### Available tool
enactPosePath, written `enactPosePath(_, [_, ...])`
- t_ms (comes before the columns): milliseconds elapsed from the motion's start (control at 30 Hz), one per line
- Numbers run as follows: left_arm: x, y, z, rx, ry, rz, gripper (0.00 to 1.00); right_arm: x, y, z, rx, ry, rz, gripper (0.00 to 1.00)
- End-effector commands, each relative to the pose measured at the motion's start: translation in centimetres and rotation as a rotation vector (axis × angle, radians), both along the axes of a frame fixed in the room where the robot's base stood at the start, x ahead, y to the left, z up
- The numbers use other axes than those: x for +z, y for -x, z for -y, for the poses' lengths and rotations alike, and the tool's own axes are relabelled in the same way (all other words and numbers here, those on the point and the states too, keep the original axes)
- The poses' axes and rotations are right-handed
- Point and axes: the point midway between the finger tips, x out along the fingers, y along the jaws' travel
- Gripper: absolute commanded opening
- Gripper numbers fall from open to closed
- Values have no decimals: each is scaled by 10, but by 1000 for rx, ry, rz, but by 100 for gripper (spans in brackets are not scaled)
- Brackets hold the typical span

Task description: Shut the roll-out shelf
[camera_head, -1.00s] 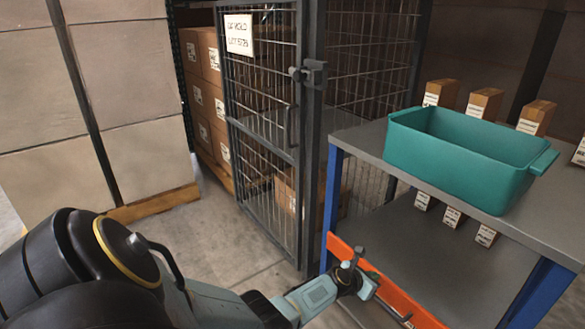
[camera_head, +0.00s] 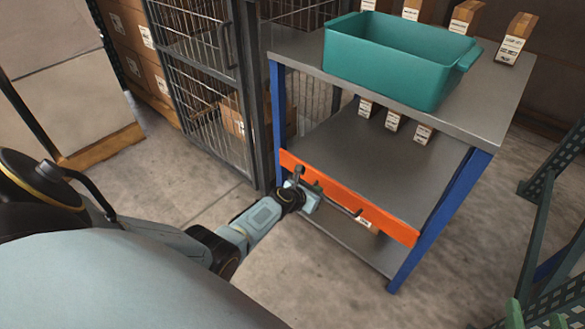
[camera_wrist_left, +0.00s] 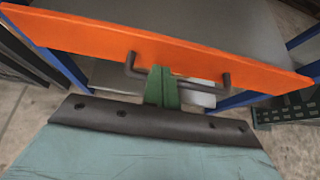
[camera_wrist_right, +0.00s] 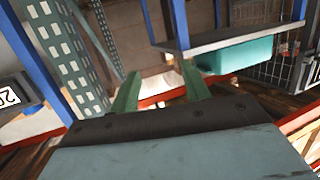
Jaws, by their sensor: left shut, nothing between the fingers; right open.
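The roll-out shelf has an orange front panel (camera_head: 385,212) with a dark bar handle (camera_head: 345,207). It sits low between the blue legs of a grey bench, and its panel ends lie close to the legs. I cannot tell how large any gap is. My left gripper (camera_head: 306,188) is at the panel beside the handle. In the left wrist view, its green fingers (camera_wrist_left: 162,86) are shut and empty, at the handle (camera_wrist_left: 180,74) between its two ends, in front of the orange panel (camera_wrist_left: 100,38). My right gripper (camera_wrist_right: 158,92) is open and empty, away from the shelf.
A teal bin (camera_head: 395,62) stands on the bench top (camera_head: 480,100), with several small cartons behind it. A wire cage door (camera_head: 200,75) stands left of the bench. A green perforated rack (camera_head: 540,210) is at the right. Floor in front is clear.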

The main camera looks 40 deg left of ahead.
Motion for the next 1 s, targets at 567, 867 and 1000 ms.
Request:
enactPosePath(567, [17, 27, -1, -1, 0, -1, 0, -82, 62, 36, -51, 160, -608, 47])
enactPosePath(867, [27, 43, -2, -1, 0, -1, 0, -108, 113, 58, -80, 231, -922, 47])
enactPosePath(1000, [37, 59, -3, 0, 1, -2, 0, -134, 120, 68, -91, 264, -1015, 47])
